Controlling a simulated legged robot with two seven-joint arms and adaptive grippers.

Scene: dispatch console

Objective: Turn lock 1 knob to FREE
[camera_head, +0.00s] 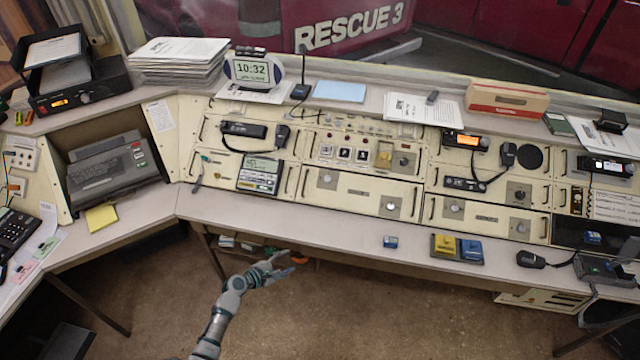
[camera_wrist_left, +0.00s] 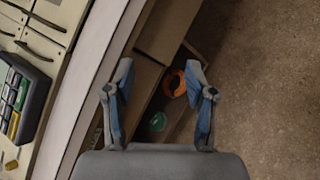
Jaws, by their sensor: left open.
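My left gripper (camera_head: 283,264) is open and empty, in front of the desk's front edge and apart from every knob. In the left wrist view its two fingers (camera_wrist_left: 158,88) are spread, with no knob between them.
The desk's front edge (camera_head: 300,228) lies between my left gripper and the panel. A small blue block (camera_head: 390,242) and a tray with yellow and blue blocks (camera_head: 458,260) are on the desk. Below is an open shelf with an orange ring (camera_wrist_left: 174,82) and a green item (camera_wrist_left: 158,121).

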